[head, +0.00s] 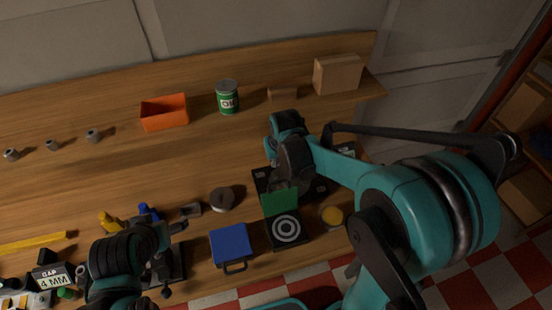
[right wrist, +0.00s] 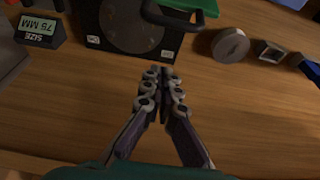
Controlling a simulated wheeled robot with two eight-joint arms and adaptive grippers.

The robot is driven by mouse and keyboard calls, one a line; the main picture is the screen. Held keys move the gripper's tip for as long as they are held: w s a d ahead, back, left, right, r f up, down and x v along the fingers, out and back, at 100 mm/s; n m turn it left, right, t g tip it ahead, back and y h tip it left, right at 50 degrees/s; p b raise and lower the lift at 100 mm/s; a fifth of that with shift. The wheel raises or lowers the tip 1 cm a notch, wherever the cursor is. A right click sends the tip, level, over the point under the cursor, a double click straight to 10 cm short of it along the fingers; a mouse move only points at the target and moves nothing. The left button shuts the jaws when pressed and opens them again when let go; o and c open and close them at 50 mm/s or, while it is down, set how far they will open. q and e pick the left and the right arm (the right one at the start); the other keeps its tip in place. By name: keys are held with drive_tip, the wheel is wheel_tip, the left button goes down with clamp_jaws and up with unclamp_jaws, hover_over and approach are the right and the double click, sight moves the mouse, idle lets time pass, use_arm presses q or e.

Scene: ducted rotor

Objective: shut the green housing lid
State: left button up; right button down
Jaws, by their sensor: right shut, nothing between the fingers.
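The green housing lid (head: 280,202) stands raised at the back edge of a dark housing (head: 286,243), which has a ringed disc exposed in it. In the right wrist view part of the green lid (right wrist: 190,4) and its dark handle (right wrist: 172,17) show at the top edge. My right gripper (head: 284,186) is behind the lid in the head view, partly hidden by its own arm. In the right wrist view the right gripper (right wrist: 163,72) is shut and empty, apart from the handle. My left gripper (head: 172,256) is at the lower left, its fingers unclear.
A black plate (right wrist: 92,42) with a round dark disc lies behind the lid. A blue-lidded box (head: 230,243) is left of the housing, and a yellow round piece (head: 332,217) is right. A grey cylinder (head: 222,199) stands nearby. An orange bin (head: 165,112) and green can (head: 228,98) stand farther back.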

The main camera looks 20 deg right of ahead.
drive_tip(key=s+f, duration=0.1)
drive_tip(key=f, duration=0.1)
drive_tip(key=s+f, duration=0.1)
drive_tip(key=f, duration=0.1)
drive_tip(key=shift+s+b, duration=0.3)
drive_tip(key=shift+s+a, duration=0.1)
